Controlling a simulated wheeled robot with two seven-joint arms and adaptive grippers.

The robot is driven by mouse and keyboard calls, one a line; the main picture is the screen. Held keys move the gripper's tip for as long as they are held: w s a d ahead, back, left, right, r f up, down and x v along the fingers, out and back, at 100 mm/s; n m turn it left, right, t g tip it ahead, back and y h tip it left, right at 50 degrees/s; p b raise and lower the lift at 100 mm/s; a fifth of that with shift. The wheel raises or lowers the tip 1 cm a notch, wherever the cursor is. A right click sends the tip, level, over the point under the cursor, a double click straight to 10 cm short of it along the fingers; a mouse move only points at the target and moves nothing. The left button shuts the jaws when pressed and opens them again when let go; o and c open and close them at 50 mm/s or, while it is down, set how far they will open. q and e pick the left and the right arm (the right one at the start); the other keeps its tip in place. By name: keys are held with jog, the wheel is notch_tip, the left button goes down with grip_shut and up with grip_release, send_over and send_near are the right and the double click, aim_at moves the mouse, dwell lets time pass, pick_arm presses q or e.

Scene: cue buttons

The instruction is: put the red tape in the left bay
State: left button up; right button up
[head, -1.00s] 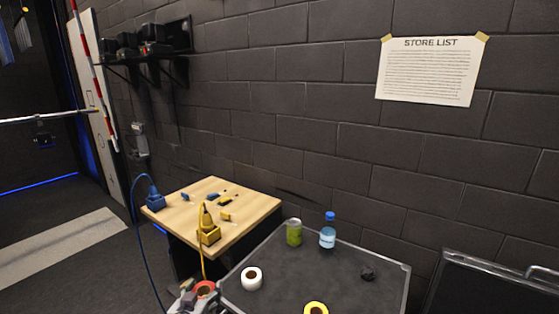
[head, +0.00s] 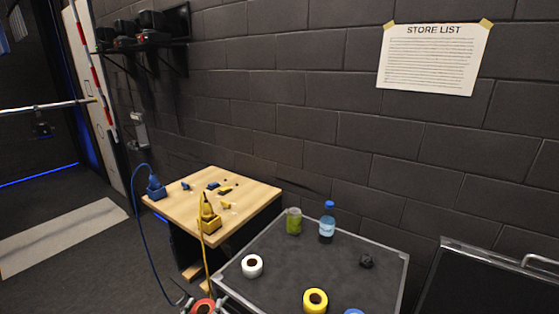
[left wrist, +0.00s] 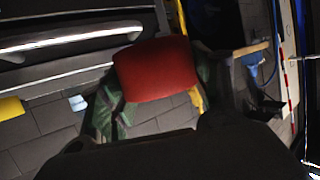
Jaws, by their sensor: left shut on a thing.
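The red tape (head: 203,306) shows at the bottom edge of the head view, left of the dark case top. My left gripper (head: 189,302) is at it, partly cut off by the frame edge. In the left wrist view the red tape (left wrist: 157,68) sits between the fingers, and the gripper is shut on it. The tape is held up in front of the case's near left corner. My right gripper is not in view. I cannot make out a left bay in these views.
The case top (head: 300,262) carries white tape (head: 252,266), yellow tape (head: 315,300), blue tape (head: 354,311), a green can (head: 294,221), a bottle (head: 327,222) and a dark lump (head: 366,261). A wooden table (head: 240,190) with blue and yellow plugs stands behind left.

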pick_arm(q)
jog(key=f, duration=0.2)
jog(key=s+f, duration=0.1)
jog(key=f, duration=0.2)
jog(key=shift+s+f, duration=0.25)
jog(key=shift+f, duration=0.1)
